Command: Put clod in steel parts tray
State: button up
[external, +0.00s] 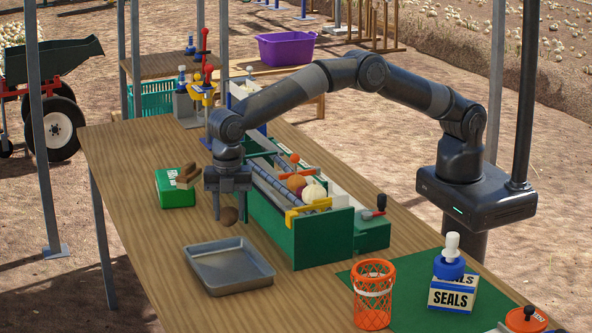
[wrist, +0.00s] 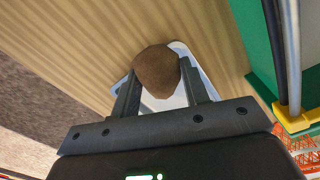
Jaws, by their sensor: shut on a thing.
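The clod (external: 229,216) is a brown, rounded lump. My gripper (external: 228,205) is shut on it and holds it above the table, behind the far edge of the tray in the external view. In the wrist view the clod (wrist: 157,72) sits between the two fingertips of my gripper (wrist: 160,85), with part of the tray (wrist: 182,50) showing behind it. The steel parts tray (external: 229,271) is a shallow grey metal pan on the wooden table, and it looks empty.
A green elevator (external: 322,240) with rollers and onions stands right of my gripper. A green box (external: 175,191) with a brush on it is to the left. An orange basket (external: 374,290) and a SEALS box (external: 452,297) stand at the front right. The table's left front is clear.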

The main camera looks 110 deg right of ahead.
send_over(231, 257)
notch_tip(231, 257, down, 3)
jog(key=shift+r, duration=0.1)
jog(key=shift+f, duration=2)
jog(key=shift+f, duration=0.15)
jog(key=o, duration=0.8)
notch_tip(231, 257, up, 12)
jog(key=shift+r, duration=0.2)
